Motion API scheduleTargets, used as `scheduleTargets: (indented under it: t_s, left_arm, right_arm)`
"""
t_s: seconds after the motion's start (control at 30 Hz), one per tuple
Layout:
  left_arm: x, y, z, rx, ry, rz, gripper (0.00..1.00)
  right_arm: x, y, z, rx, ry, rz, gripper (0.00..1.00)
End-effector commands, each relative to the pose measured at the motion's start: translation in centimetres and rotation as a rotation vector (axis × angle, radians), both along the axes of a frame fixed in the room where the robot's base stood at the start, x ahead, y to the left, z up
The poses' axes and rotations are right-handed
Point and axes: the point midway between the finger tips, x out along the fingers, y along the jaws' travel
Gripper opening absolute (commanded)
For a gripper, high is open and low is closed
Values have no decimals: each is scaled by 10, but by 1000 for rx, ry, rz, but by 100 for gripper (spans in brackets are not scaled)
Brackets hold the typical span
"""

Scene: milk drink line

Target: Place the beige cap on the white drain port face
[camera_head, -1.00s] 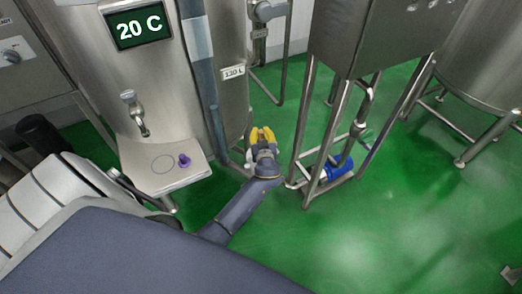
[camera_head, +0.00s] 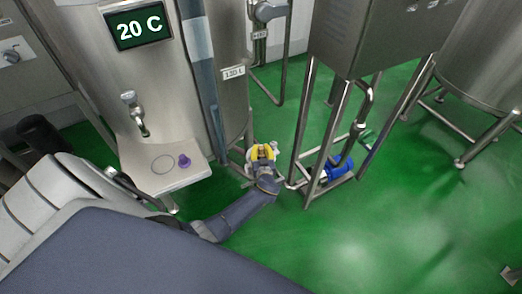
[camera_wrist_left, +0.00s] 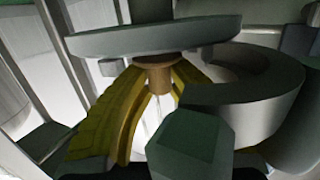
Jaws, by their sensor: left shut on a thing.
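My left gripper (camera_head: 263,153), with yellow fingers, is low beside the base of the tall steel tank. It is shut on a small tan piece, which I take to be the beige cap (camera_wrist_left: 158,78); in the left wrist view it sits between the yellow fingers. A wide pale grey-white disc (camera_wrist_left: 155,37) lies right across the end of the tan piece; I cannot tell whether it is the drain port face or part of the cap. A thick grey curved part (camera_wrist_left: 255,95) is close on the right. In the head view the gripper hides most of the contact area. My right gripper is not in view.
A steel frame (camera_head: 300,130) with thin legs stands close right of the gripper, with a blue part (camera_head: 338,168) low inside it. A ledge with a purple piece (camera_head: 184,161) is to the left. Open green floor (camera_head: 400,230) lies at the right.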

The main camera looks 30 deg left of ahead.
Motion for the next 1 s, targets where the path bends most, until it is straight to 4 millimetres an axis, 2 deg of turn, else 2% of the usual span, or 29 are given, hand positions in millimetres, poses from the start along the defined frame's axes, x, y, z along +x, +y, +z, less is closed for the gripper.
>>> scheduleTargets:
  t_s: [0.97, 1.0]
  left_arm:
    - [-1, 0, -17, -5, 3, 0, 0]
    - [-2, 0, -17, -5, 3, 0, 24]
  right_arm:
    - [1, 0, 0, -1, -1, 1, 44]
    - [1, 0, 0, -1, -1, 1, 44]
